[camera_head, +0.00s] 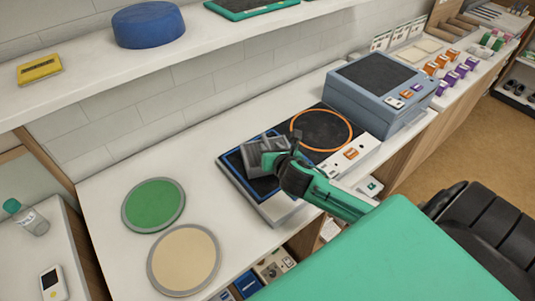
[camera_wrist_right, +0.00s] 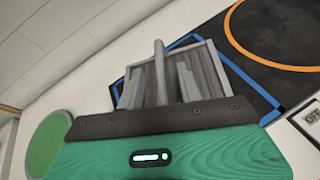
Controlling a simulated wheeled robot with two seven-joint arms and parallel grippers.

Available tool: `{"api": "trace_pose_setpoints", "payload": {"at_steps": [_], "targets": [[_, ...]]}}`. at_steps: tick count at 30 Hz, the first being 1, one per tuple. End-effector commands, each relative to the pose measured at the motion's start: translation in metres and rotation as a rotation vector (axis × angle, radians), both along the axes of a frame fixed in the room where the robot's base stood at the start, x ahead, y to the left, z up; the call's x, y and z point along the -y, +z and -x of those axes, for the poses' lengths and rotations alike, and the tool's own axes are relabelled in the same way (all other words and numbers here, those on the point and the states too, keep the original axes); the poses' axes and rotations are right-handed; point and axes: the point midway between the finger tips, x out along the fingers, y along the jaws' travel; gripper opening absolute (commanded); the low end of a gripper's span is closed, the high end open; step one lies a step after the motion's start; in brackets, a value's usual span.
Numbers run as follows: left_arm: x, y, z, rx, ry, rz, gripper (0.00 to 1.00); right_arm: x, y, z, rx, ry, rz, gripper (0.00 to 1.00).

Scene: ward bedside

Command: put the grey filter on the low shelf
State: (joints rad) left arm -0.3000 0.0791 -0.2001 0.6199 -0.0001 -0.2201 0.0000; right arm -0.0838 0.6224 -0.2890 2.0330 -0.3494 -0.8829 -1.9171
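The grey filter (camera_head: 262,157) is a ribbed grey block over the blue-outlined square (camera_head: 232,163) of a dark panel on the counter. My right gripper (camera_head: 284,153) is at its right side, with the fingertips against or very near it. In the right wrist view the filter (camera_wrist_right: 208,72) stands right before the gripper (camera_wrist_right: 160,88), and grey upright parts overlap it. I cannot tell whether the fingers are closed on it or whether it rests on the panel. A white wall shelf (camera_head: 90,68) runs above the counter. My left gripper is not in view.
A green disc (camera_head: 154,205) and a beige disc (camera_head: 184,260) lie left of the panel. An orange ring (camera_head: 350,130) marks its right half, beside a blue-grey device (camera_head: 380,85). The wall shelf holds a blue drum (camera_head: 148,25) and a yellow box (camera_head: 40,69), with bare space between.

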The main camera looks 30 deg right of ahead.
Motion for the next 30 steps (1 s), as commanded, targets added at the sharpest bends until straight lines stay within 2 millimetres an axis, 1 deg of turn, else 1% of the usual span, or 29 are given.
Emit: {"api": "trace_pose_setpoints", "payload": {"at_steps": [1, 7, 11, 17, 21, 22, 23, 30], "targets": [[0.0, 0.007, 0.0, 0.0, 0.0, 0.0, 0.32, 0.001, -0.001, -0.006, -0.002, -0.003, -0.003, 0.36], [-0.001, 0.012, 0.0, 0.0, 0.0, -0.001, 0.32, 0.005, -0.011, -0.024, -0.001, -0.001, -0.002, 0.36], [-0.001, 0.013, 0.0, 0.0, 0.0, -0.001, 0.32, 0.006, -0.013, -0.028, -0.001, 0.001, -0.001, 0.36], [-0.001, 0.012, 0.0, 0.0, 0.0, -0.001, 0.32, 0.006, -0.014, -0.028, -0.001, 0.001, -0.001, 0.36], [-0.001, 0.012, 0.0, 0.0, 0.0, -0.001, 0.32, 0.006, -0.014, -0.028, -0.001, 0.001, -0.001, 0.09], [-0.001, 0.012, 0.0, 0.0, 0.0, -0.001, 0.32, 0.006, -0.014, -0.028, -0.001, 0.0, 0.0, 0.03], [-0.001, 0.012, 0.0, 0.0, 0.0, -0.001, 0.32, 0.006, -0.014, -0.028, -0.001, 0.001, -0.001, 0.0], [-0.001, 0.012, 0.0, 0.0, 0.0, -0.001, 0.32, 0.006, -0.013, -0.028, 0.001, 0.001, 0.0, 0.0]]}}
